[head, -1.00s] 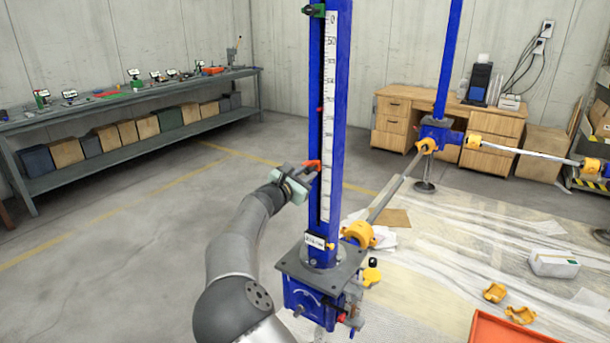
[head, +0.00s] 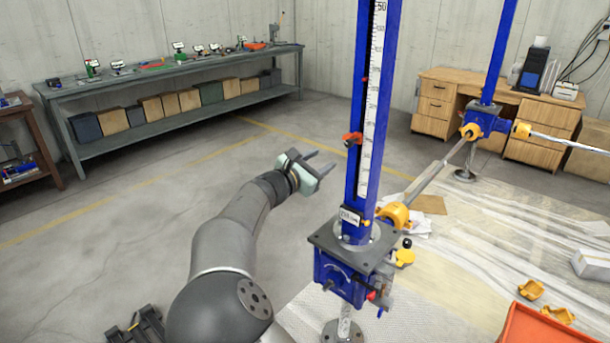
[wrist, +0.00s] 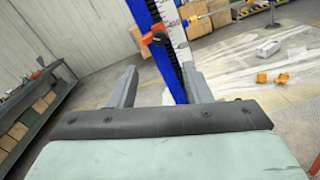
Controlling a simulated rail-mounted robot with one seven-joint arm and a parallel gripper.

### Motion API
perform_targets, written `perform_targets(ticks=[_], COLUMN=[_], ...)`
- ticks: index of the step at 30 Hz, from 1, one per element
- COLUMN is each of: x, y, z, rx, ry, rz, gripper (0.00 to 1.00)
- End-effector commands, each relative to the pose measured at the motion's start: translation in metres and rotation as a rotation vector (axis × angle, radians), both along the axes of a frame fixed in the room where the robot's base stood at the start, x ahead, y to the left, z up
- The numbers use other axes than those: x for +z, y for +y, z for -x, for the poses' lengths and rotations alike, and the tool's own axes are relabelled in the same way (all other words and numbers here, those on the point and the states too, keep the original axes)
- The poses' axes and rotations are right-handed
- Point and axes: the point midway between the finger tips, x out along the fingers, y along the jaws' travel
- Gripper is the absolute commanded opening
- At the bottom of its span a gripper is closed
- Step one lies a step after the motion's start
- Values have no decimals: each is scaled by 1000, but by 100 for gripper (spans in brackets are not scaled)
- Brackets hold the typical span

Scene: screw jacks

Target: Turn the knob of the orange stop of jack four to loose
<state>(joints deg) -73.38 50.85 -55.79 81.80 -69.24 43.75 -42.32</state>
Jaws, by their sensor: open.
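The blue jack column (head: 377,95) with a white scale stands right of centre in the head view. The orange stop (head: 353,139) is on its left side, partway up. It shows in the wrist view (wrist: 155,38) ahead of my fingers, with a dark part at its middle. The direction its knob is turned is too small to read. My gripper (head: 321,160) is open and empty, left of the column and a little below the stop, apart from it. In the wrist view the column stands between the two fingers (wrist: 163,85), beyond them.
A label plate (head: 350,217) sits at the column base above the jack body (head: 340,275). A second jack (head: 487,122) is joined by a rod at back right. A long workbench (head: 180,65) stands at back left. An orange tray (head: 535,330) is at lower right.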

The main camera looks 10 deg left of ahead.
Motion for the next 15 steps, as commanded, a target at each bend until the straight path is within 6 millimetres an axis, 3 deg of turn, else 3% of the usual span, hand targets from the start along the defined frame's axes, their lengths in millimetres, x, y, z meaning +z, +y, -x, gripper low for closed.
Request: perform_targets(ticks=[6, 15], x=[-1, 0], y=[19, 26], z=[36, 51], rx=[2, -1], ry=[0, 0], rz=[-1, 1], gripper=[44, 44])
